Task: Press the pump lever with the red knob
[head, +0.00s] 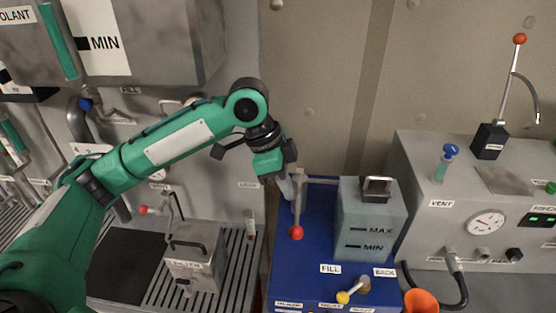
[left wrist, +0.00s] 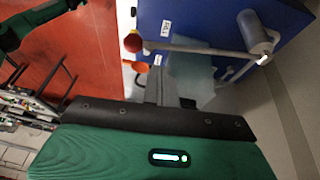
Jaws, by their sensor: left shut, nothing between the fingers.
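The pump lever (head: 299,204) with a red knob (head: 296,232) stands out over the blue unit (head: 313,245). In the left wrist view the lever rod (left wrist: 200,48) runs from a grey cylinder (left wrist: 254,32) to the red knob (left wrist: 132,42). My left gripper (head: 286,188) is shut and empty, close beside the lever at its back left in the head view. In the left wrist view its fingertips (left wrist: 158,78) are near the rod and knob; I cannot tell whether they touch. My right gripper is not in view.
A translucent MAX/MIN tank (head: 370,222) stands right of the lever. An orange funnel (head: 421,301) and a yellow-tipped valve (head: 344,297) are in front. A grey tank (head: 160,40) hangs upper left.

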